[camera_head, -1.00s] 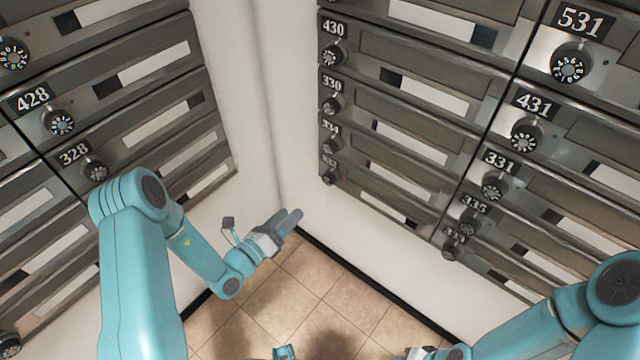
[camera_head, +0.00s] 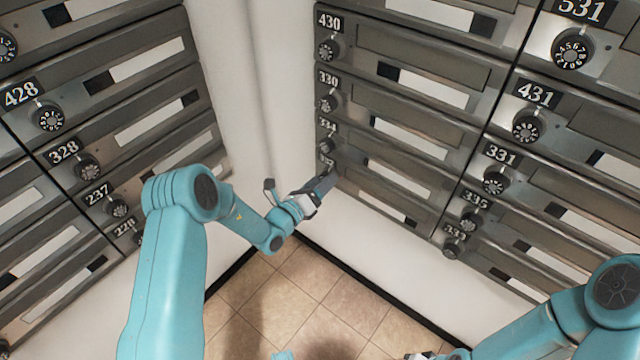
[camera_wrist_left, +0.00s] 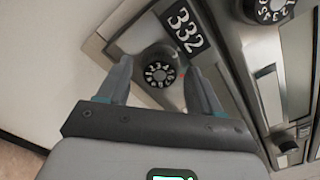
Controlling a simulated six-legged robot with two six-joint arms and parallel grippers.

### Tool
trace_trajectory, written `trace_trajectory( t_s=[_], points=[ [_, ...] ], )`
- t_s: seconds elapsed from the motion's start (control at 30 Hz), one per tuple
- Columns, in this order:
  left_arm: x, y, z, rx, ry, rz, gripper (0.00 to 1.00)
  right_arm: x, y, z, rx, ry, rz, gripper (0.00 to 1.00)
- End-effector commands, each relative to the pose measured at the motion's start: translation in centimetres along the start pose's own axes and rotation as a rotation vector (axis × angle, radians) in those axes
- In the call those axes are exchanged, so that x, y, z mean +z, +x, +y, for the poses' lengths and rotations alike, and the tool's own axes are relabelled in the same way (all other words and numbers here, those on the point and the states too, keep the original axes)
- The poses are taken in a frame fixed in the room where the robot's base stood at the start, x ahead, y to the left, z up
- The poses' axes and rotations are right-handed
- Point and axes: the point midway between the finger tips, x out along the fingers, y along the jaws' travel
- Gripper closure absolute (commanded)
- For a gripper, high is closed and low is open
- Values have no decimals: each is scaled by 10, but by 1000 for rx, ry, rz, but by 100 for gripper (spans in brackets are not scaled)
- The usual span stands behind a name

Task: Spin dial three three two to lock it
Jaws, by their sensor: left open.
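The dial of box 332 (camera_wrist_left: 159,74) is a round black knob with white numbers. It sits just below the black 332 plate (camera_wrist_left: 184,33) in the left wrist view. My left gripper (camera_head: 326,180) is open in front of this lowest box in the left column of the right-hand wall. In the left wrist view its two fingers (camera_wrist_left: 158,80) lie on either side of the dial; I cannot tell whether they touch it. In the head view the gripper hides most of that dial. My right gripper (camera_head: 420,356) barely shows at the bottom edge, and its jaws cannot be made out.
Dials 334 (camera_head: 327,146) and 330 (camera_head: 327,103) stand above in the same column. Dial 331 (camera_head: 494,183) is farther right. Boxes with dial 328 (camera_head: 88,166) line the left wall. A bare white wall corner and tiled floor (camera_head: 300,290) lie between the banks.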

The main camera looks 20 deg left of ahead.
Motion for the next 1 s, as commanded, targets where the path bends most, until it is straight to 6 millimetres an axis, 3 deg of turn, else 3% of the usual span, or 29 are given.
trace_trajectory(
  t_s=[0.07, 0.2, 0.23, 0.67, 1.0],
  points=[
    [0, 0, 0, 0, 0, 0, 38, 0, 0, 0, 0, 0, 0, 57],
    [0, 0, 0, 0, 0, 0, 84, 0, 0, 0, 0, 0, 0, 57],
    [0, 0, 0, 0, 0, 0, 91, 0, 0, 0, 0, 0, 0, 57],
    [0, -1, 0, -1, 77, 0, 91, 0, 0, 0, 0, 0, 0, 57],
    [0, -1, 0, -1, 350, 0, 91, 0, 1, 0, 0, 0, 0, 57]
  ],
)
